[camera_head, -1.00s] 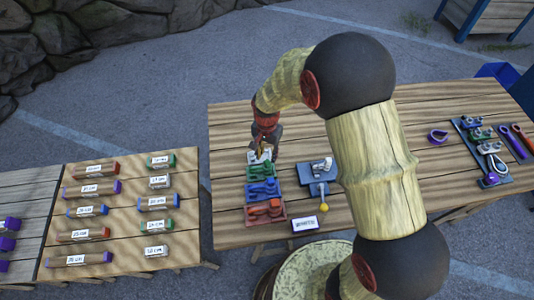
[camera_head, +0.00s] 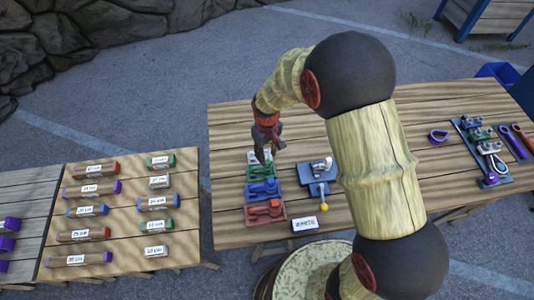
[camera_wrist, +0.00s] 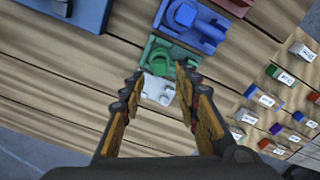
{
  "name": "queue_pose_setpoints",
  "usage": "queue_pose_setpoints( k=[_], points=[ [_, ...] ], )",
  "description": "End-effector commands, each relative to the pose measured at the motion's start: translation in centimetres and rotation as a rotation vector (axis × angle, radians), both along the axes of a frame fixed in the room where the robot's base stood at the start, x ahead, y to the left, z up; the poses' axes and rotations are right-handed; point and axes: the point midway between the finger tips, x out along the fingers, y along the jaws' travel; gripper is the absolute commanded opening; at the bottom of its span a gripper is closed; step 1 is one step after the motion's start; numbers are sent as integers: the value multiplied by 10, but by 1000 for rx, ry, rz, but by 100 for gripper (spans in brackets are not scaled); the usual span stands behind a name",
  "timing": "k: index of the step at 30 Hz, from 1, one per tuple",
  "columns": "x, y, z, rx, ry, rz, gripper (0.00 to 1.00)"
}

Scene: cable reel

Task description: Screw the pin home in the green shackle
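My gripper (camera_head: 264,157) is over the far end of a row of coloured trays on the table. In the wrist view my gripper (camera_wrist: 159,74) is open, with nothing visibly held between its fingers. A green tray (camera_wrist: 148,48) with green pieces lies just beyond the fingertips. A white tray (camera_wrist: 158,89) shows between the fingers. On the dark board at the right, a small green part (camera_head: 481,133) sits among grey shackle-like parts; I cannot tell whether this is the green shackle or how its pin sits.
A blue tray (camera_wrist: 193,25) and a red tray (camera_head: 252,219) continue the row. A blue stand (camera_head: 316,188) with a grey fitting and yellow ball stands beside it. A purple shackle (camera_head: 437,136) lies near the board. The table middle is partly behind my arm.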

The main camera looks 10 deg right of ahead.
Motion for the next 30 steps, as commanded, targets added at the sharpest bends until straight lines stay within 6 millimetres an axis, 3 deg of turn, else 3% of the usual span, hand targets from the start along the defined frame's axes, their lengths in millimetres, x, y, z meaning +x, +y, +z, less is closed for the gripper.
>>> queue_pose_setpoints(
  k=[11, 30],
  points=[
    [0, 0, -2, 0, 0, 1, 32],
    [0, 0, -36, 0, 1, 0, 32]
  ],
)
